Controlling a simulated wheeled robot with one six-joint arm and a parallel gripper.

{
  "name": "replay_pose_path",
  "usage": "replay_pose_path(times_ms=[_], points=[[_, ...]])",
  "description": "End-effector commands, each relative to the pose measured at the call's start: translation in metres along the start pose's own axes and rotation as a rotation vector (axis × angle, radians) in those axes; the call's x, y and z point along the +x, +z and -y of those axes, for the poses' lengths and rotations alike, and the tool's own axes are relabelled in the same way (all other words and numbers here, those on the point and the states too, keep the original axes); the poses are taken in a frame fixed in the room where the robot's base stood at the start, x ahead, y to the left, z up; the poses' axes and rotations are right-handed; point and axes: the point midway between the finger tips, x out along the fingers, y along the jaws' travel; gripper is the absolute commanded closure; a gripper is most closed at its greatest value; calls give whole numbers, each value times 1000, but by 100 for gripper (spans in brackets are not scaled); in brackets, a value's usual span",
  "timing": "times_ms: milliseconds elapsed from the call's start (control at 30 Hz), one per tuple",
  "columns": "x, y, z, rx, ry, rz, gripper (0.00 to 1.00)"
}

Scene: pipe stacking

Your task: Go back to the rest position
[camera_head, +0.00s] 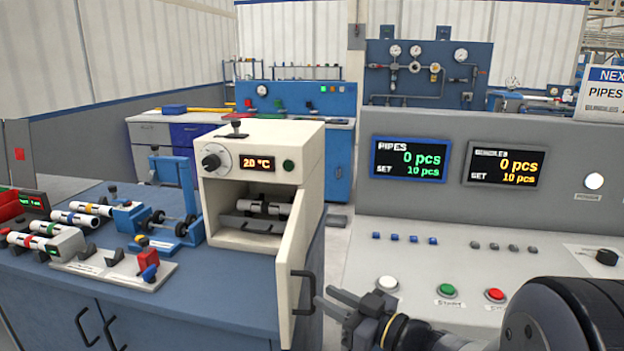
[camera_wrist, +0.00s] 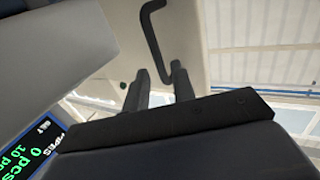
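My gripper (camera_head: 328,299) is at the lower middle of the head view, just right of the open oven door (camera_head: 297,262). Its two fingers stand apart in the wrist view (camera_wrist: 160,82), with no object clasped between them. The black door handle (camera_head: 304,292) is close to the fingertips. In the wrist view the handle (camera_wrist: 152,35) lies beyond the fingers, its lower end showing between them. I cannot tell whether they touch.
The cream oven (camera_head: 258,140) reads 20 °C and holds a pipe piece (camera_head: 265,207) inside. Several pipes and fixtures crowd the blue bench (camera_head: 200,283) at left. A grey console (camera_head: 480,215) with buttons stands right, behind my arm.

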Motion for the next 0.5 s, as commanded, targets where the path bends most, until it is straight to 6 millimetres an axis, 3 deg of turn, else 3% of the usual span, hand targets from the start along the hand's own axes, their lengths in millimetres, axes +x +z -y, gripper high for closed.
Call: replay_pose_path(times_ms=[233,500], points=[[35,1,1,1,-4,1,75],[51,1,2,1,1,1,75]])
